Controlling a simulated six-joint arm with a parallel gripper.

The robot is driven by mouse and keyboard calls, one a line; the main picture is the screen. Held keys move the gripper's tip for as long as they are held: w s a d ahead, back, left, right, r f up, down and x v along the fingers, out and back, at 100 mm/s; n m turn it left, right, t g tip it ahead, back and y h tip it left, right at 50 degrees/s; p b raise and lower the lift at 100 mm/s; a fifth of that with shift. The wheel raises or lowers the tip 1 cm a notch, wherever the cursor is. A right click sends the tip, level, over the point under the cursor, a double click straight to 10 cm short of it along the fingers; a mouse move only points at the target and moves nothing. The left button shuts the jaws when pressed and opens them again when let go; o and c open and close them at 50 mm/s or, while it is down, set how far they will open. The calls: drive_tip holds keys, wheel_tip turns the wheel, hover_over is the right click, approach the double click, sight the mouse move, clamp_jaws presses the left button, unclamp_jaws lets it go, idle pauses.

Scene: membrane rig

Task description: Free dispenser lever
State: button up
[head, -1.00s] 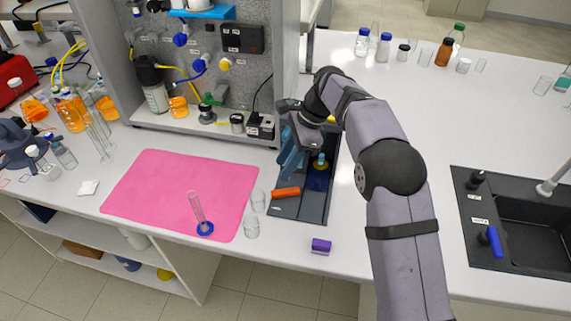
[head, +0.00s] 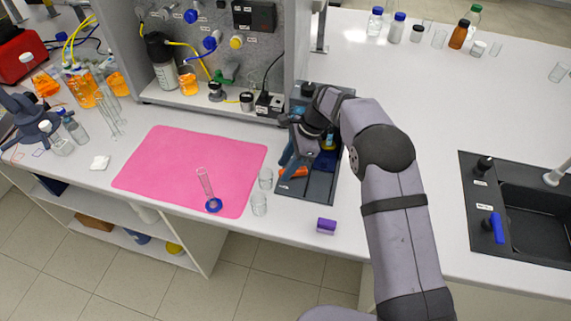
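My gripper (head: 289,158) reaches down over the left side of a dark tray (head: 319,187) on the bench. Its blue-grey fingers are just above or at an orange cylinder-like piece (head: 299,172) near the tray's front left; I cannot tell if they touch. The finger gap is too small to read. A blue piece with a yellow part (head: 328,143) sits in the tray to the right of the gripper, partly hidden by my arm. I cannot make out a part that is clearly the dispenser lever.
A pink mat (head: 190,168) lies left of the tray, with a blue-based glass cylinder (head: 207,190) on it. Glass beakers (head: 260,204) stand between mat and tray. A purple block (head: 326,226) lies in front. A panel rig (head: 230,55) rises behind; a black sink (head: 530,205) is right.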

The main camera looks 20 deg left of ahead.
drive_tip(key=shift+s+a+f, duration=0.1)
drive_tip(key=shift+a+f, duration=0.05)
drive_tip(key=shift+f, duration=0.25)
clamp_jaws()
drive_tip(key=shift+s+n, duration=0.2)
drive_tip(key=shift+n, duration=0.6)
unclamp_jaws()
drive_tip(key=shift+g, duration=0.3)
drive_tip(key=shift+r, duration=0.1)
